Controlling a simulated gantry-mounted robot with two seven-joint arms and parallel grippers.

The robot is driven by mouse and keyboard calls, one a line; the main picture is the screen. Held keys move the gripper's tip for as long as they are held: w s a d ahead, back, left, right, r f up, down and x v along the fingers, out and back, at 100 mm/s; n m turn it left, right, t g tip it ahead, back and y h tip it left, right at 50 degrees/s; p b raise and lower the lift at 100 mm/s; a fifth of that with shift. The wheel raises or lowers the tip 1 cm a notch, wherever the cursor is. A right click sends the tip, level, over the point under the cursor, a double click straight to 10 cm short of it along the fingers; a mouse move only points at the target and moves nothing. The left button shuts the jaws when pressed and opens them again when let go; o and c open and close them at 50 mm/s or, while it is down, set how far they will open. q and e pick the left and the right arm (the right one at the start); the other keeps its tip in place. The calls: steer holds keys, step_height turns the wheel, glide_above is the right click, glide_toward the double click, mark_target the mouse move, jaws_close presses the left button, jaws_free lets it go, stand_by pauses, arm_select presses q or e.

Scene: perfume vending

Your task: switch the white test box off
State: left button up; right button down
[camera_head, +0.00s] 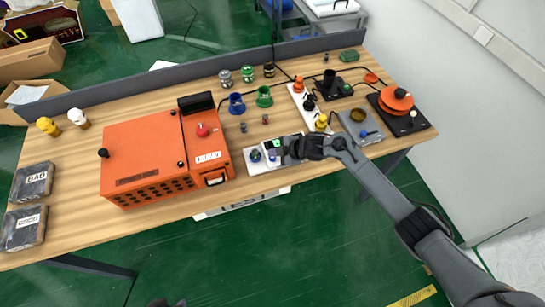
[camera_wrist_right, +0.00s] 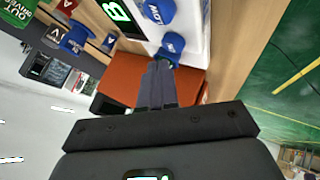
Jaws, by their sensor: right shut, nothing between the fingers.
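The white test box (camera_head: 252,163) lies at the table's front edge, right of the orange machine. Its small display (camera_head: 277,143) is lit green. In the right wrist view the white box (camera_wrist_right: 190,22) shows its green-lit display (camera_wrist_right: 120,12) and two blue knobs, one larger (camera_wrist_right: 158,12) and one smaller (camera_wrist_right: 172,45). My right gripper (camera_head: 293,149) is at the right end of the box, its fingers shut and empty. In the right wrist view its fingertips (camera_wrist_right: 160,68) are close to the smaller knob; I cannot tell whether they touch. A dark piece at the bottom edge may be my left gripper (camera_head: 165,302).
The orange machine (camera_head: 150,145) stands left of the box. Blue (camera_head: 236,104) and green (camera_head: 264,98) cups are behind it. A grey plate (camera_head: 362,128) with a blue knob, a yellow-topped piece (camera_head: 321,122) and an orange reel (camera_head: 396,98) are to the right.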

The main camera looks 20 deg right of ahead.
steer(key=shift+f, duration=0.2)
stand_by(0.4)
steer(key=shift+f, duration=0.25)
stand_by(0.3)
steer(key=shift+f+b, duration=0.45)
steer(key=shift+b, duration=0.1)
steer(key=shift+r, duration=0.1)
stand_by(0.6)
steer(key=shift+r+p, duration=0.35)
steer(key=shift+p, duration=0.15)
steer(key=shift+r+p, duration=0.4)
steer(key=shift+r, duration=0.05)
